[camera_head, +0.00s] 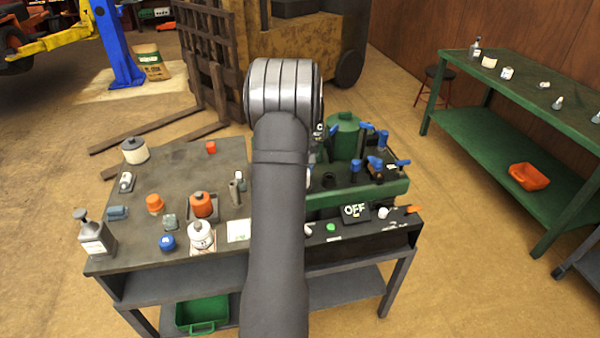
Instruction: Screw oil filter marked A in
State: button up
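No letter A is legible on any filter here, so I cannot tell which one is marked A. An orange-red canister (201,204) stands in a dark tray on the left part of the workbench. A green machine (345,135) with blue-handled parts is on the right part of the bench. My arm rises through the middle and hides part of the bench and machine. My gripper is not visible.
The workbench (125,262) also holds a grey bottle (95,235), a blue cap (167,242) and an OFF sign (355,210). A green bin (202,314) sits below.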

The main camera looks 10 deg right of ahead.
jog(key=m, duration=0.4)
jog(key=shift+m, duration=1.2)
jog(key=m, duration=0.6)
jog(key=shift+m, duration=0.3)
